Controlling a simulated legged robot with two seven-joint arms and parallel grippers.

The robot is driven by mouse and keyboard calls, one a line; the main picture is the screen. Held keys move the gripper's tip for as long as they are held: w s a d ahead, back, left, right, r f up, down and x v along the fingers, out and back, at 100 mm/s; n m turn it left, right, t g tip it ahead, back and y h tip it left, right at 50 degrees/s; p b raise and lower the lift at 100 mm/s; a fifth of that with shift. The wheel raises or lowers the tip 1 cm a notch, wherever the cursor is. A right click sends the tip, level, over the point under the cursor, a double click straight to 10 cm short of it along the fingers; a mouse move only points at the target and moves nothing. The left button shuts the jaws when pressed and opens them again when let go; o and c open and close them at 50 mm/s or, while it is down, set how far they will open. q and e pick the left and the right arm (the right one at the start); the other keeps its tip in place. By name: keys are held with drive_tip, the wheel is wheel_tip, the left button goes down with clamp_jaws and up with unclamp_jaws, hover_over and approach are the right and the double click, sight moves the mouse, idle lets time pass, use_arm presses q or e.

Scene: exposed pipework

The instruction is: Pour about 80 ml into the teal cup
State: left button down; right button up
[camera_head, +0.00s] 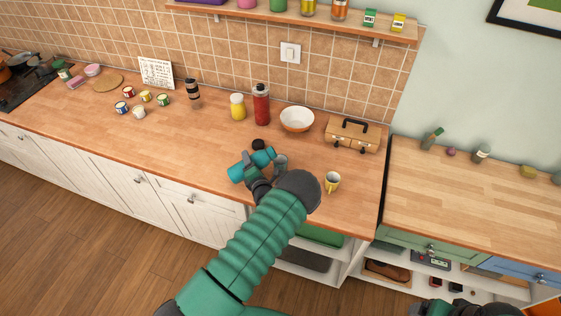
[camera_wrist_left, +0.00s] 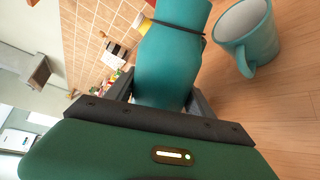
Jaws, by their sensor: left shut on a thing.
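My left gripper (camera_head: 258,178) is shut on a teal bottle (camera_head: 248,167) above the counter. The bottle lies strongly tilted, nearly on its side, in the head view. In the left wrist view the bottle (camera_wrist_left: 170,65) sits between the fingers, with a dark band around it; its far end is cut off by the frame. The teal cup (camera_head: 281,162) stands just right of the bottle, partly hidden by my arm. In the left wrist view the cup (camera_wrist_left: 248,32) has a pale inside; I see no stream, and its liquid level cannot be told.
A yellow-white mug (camera_head: 332,182) stands near the counter's front right. Behind are a white-orange bowl (camera_head: 297,119), red bottle (camera_head: 261,104), yellow jar (camera_head: 238,107) and wooden case (camera_head: 351,134). A small dark object (camera_head: 258,144) is close behind the bottle. Left front counter is clear.

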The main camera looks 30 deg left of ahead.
sight(257, 160)
use_arm(q)
drive_tip(key=shift+f+m+b, duration=0.25)
drive_tip(key=shift+m+b, duration=0.1)
drive_tip(key=shift+m, duration=0.05)
drive_tip(key=shift+r, duration=0.3)
drive_tip(key=shift+w+d+r+m+g+y+p, duration=0.15)
drive_tip(key=shift+r+m+p, duration=0.2)
drive_tip(key=shift+r, duration=0.25)
drive_tip(key=shift+w+r+m+g+y+p, duration=0.15)
drive_tip(key=shift+r+m+p, duration=0.1)
drive_tip(key=shift+r+p, duration=0.25)
idle(0.4)
drive_tip(key=shift+m+b, duration=0.45)
drive_tip(key=shift+m, duration=0.05)
idle(1.0)
drive_tip(key=shift+d+g, duration=0.25)
drive_tip(key=shift+g, duration=0.05)
idle(0.8)
drive_tip(key=shift+w+d+r+m, duration=0.15)
drive_tip(key=shift+w+r+m, duration=0.1)
drive_tip(key=shift+m, duration=0.15)
idle(0.5)
